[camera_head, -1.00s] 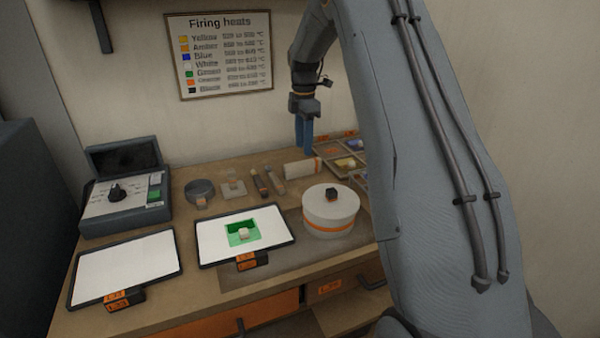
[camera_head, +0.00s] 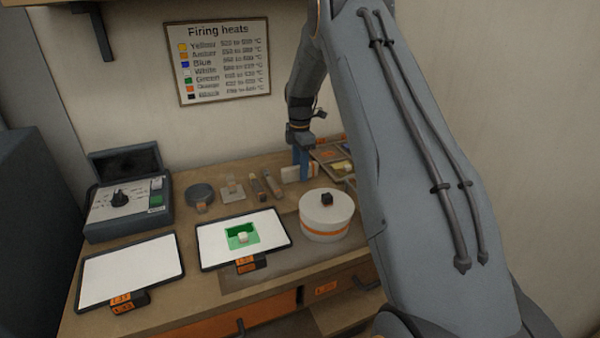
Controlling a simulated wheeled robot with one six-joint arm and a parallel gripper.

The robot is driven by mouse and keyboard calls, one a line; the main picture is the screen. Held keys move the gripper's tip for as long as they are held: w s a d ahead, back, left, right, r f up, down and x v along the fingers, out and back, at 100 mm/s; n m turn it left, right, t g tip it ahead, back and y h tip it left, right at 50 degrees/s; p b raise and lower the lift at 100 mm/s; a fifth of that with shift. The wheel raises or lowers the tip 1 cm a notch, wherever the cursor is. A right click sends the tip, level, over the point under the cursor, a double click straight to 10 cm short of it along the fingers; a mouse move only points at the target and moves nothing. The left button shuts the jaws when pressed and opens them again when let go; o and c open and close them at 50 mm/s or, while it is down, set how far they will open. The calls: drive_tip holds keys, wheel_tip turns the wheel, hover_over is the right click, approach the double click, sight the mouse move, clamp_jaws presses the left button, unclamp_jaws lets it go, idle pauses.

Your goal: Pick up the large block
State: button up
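A pale, long block (camera_head: 289,174) lies at the back of the worktop, behind the round white drum. It is the largest loose block I can make out. My gripper (camera_head: 300,170) points down with its blue fingers at this block, covering its middle. Parts of the block show on both sides of the fingers. The fingers overlap in this view, so I cannot tell whether they touch the block or how far apart they are. A small pale block (camera_head: 243,238) sits on the green square of the middle white panel.
The white drum (camera_head: 327,222) with a black knob stands in front of my gripper. Brown sticks (camera_head: 271,183) lie to the left, and a sectioned tray (camera_head: 332,153) is to the right. White panels (camera_head: 131,268) and a control box (camera_head: 122,196) fill the left side.

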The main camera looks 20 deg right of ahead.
clamp_jaws()
drive_tip(key=shift+r, duration=0.1)
wheel_tip(320, 180, up, 9)
drive_tip(key=b, duration=0.3)
drive_tip(key=shift+r, duration=0.2)
wheel_tip(320, 180, up, 4)
drive_tip(key=shift+f+p, duration=0.2)
drive_tip(key=shift+p, duration=0.75)
